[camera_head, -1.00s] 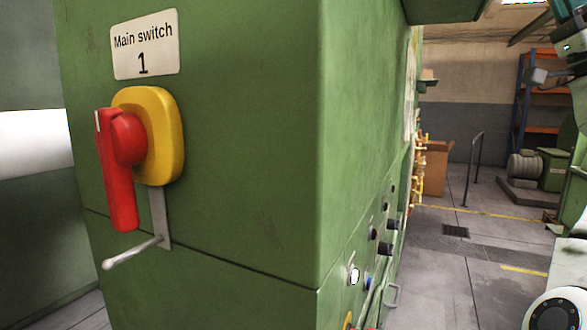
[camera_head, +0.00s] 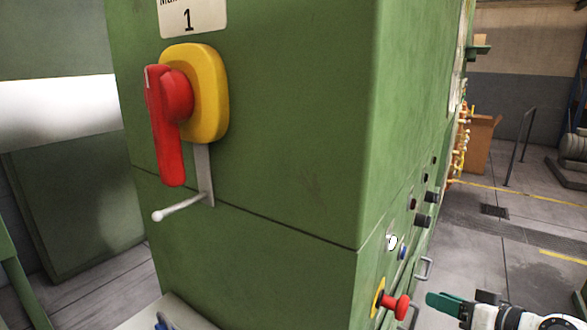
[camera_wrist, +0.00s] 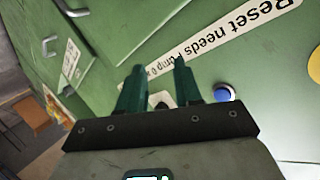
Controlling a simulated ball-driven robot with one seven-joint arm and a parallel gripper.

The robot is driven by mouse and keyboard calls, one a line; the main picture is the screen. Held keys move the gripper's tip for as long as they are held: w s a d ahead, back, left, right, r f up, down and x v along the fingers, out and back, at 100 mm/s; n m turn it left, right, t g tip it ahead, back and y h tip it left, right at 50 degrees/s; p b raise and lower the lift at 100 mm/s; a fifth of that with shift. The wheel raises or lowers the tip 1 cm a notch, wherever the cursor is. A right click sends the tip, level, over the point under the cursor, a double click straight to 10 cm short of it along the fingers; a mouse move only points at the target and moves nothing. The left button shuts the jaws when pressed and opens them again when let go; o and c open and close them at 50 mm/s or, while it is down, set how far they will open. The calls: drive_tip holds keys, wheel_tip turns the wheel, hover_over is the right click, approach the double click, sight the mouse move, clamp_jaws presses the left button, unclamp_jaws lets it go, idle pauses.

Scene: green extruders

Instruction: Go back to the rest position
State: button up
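My gripper (camera_wrist: 159,64) shows in the wrist view with two green fingers spread apart. It faces a green panel. A small dark knob on a pale plate shows between the fingers' bases; I cannot tell its distance from them. In the head view a green part of my gripper (camera_head: 446,304) shows at the lower right, in front of the machine's side and right of a red push button (camera_head: 396,306). I cannot tell whether they touch. I see nothing held.
The green cabinet (camera_head: 290,130) fills the middle, with a red and yellow main switch (camera_head: 208,95) and a protruding lever (camera_head: 180,209). A blue button (camera_wrist: 224,93) and a "Reset needs" label (camera_wrist: 225,40) are close to my fingers. Floor (camera_head: 470,270) is open at right.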

drive_tip(key=s+a+f+g+h, duration=0.2)
drive_tip(key=s+f+g, duration=0.1)
drive_tip(key=s+f, duration=0.6)
drive_tip(key=s+f+g+h, duration=0.2)
drive_tip(key=s+f+g, duration=0.2)
drive_tip(key=s, duration=1)
drive_tip(key=s+a+f+m+g+h, duration=0.1)
drive_tip(key=s+f+g+h, duration=0.2)
drive_tip(key=s+f, duration=0.6)
drive_tip(key=s+g, duration=0.1)
drive_tip(key=s, duration=0.5)
drive_tip(key=shift+s, duration=0.25)
drive_tip(key=shift+a, duration=0.1)
